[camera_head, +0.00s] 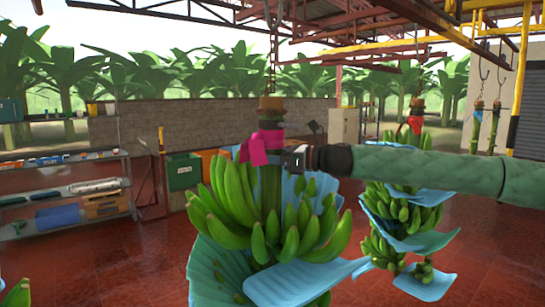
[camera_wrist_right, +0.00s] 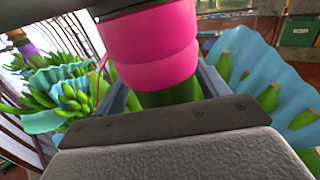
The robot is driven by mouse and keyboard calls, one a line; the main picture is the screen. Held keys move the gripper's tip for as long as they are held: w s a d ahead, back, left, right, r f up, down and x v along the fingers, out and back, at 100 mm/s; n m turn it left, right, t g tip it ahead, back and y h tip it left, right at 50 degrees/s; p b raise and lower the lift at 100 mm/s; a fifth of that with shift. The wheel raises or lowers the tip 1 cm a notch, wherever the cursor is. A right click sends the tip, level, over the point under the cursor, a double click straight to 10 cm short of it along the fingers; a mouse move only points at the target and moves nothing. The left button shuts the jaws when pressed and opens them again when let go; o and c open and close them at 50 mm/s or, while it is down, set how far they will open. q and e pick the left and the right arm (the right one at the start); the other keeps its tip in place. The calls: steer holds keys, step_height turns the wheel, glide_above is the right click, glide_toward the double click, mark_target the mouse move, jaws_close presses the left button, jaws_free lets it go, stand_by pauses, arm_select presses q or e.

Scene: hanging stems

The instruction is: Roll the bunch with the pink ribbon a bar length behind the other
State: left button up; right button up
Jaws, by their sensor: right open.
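The bunch with the pink ribbon (camera_head: 262,145) hangs upright by a chain close in front of me, with green bananas (camera_head: 240,205) and blue sheets. The other bunch (camera_head: 400,215) hangs farther back to the right, with a red ribbon (camera_head: 414,123) near its top. My right gripper (camera_head: 284,159) reaches in from the right at the near bunch's stem, just beside the pink ribbon. In the right wrist view, its open jaws stand on either side of the green stem (camera_wrist_right: 168,97), just below the pink ribbon (camera_wrist_right: 150,45). Contact cannot be told. My left gripper is out of view.
Overhead rails (camera_head: 385,45) carry the chains. Bare stems (camera_head: 477,128) hang at the far right, one with a blue ribbon. Shelves (camera_head: 65,190) stand at the left and a green bin (camera_head: 183,171) behind.

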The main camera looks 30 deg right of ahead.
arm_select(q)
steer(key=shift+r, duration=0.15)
arm_select(e)
steer(key=shift+s+d, duration=0.25)
steer(key=shift+s, duration=0.05)
steer(key=shift+s+d+r, duration=0.1)
steer(key=shift+s+d, duration=0.15)
steer(key=shift+s, duration=0.05)
steer(key=shift+s+d+b, duration=0.45)
steer(key=shift+s+b, duration=0.05)
steer(key=shift+s, duration=0.05)
steer(key=shift+s+d+b, duration=0.35)
steer(key=shift+s+b, duration=0.1)
steer(key=shift+s+d, duration=0.2)
steer(key=shift+s, duration=0.05)
steer(key=b+v, duration=0.2)
steer(key=shift+s+d+b, duration=0.25)
steer(key=shift+b, duration=0.05)
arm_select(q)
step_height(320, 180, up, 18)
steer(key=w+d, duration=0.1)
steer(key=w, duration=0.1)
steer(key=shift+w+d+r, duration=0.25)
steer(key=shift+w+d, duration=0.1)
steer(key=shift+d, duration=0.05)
arm_select(e)
steer(key=shift+s+d, duration=0.1)
steer(key=shift+s, duration=0.05)
